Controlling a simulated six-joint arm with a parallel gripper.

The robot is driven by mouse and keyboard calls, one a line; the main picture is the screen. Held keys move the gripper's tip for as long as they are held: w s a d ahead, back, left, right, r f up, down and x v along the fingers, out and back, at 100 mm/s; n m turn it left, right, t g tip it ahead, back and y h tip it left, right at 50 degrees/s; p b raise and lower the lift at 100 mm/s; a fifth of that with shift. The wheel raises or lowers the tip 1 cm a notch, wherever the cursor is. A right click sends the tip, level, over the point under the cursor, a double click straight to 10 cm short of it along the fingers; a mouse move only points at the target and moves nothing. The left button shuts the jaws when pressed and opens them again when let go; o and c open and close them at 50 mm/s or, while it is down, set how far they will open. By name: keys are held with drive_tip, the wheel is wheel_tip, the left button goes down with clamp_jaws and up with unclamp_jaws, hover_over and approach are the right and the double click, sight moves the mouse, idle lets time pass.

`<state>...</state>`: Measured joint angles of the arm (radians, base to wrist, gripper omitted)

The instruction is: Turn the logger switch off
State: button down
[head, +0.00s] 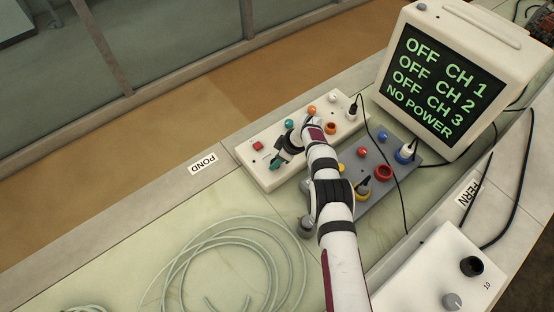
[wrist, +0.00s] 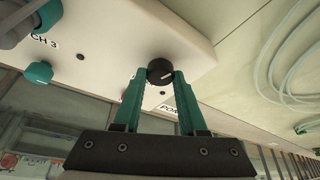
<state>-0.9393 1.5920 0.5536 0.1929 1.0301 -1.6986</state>
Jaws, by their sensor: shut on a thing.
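My gripper (head: 278,161) is over the left end of a long white box (head: 247,164) in the head view. In the wrist view its two green fingers (wrist: 159,80) are shut on a black round knob (wrist: 160,67) with a white pointer line, one finger on each side. The knob is on the white box face (wrist: 120,38), near its end. In the head view the knob is hidden behind or under the gripper. The monitor (head: 440,82) reads OFF for CH 1, CH 2 and CH 3, and NO POWER. No label naming the logger switch is readable.
A red button (head: 258,146) and coloured sockets sit on the white box. A grey box (head: 401,178) with plugs and cables stands beside it, partly behind my arm. Coiled clear tubing (head: 270,255) lies in front. A white unit (head: 440,275) with a knob is at lower right.

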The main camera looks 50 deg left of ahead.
idle(0.5)
drive_tip(key=shift+c, duration=2.3)
unclamp_jaws()
drive_tip(key=v, duration=1.5)
drive_tip(key=shift+r, duration=0.4)
drive_tip(key=shift+w+d, duration=0.1)
drive_tip(key=shift+w, duration=0.05)
